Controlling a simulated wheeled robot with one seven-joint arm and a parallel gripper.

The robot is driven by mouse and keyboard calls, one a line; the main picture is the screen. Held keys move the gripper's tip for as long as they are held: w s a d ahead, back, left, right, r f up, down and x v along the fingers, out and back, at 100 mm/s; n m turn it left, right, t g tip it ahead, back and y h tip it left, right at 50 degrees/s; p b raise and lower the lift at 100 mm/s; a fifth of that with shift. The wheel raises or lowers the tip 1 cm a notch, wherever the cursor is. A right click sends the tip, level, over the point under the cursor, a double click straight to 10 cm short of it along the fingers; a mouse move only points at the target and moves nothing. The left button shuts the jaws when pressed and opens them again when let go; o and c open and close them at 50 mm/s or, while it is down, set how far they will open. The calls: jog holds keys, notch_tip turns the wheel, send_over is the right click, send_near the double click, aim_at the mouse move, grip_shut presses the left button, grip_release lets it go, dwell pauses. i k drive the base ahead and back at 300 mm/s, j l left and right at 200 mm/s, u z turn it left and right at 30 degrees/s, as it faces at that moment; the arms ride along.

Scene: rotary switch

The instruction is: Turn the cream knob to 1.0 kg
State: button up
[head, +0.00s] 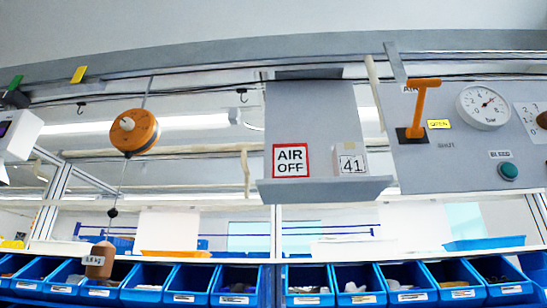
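The cream knob (127,124) sits on the face of a round orange spring balancer (143,140), which hangs from the overhead rail at the left in the head view. The scale and pointer on the knob are too small to read. A cord runs down from the balancer to a brown weight (100,257) with a white label; the label ends in "kg", but its figure is not clear. My gripper is not in view.
A grey panel (318,117) carries an AIR OFF sign and a 41 card. At right, another panel holds an orange lever (420,105), a bar gauge (483,106) and a green button (508,171). Blue bins (240,287) line the bottom. Space around the balancer looks clear.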

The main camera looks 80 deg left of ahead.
aim_at(126, 123)
jog(key=u, duration=3.25)
jog(key=l+u, duration=0.25)
jog(key=l, duration=0.25)
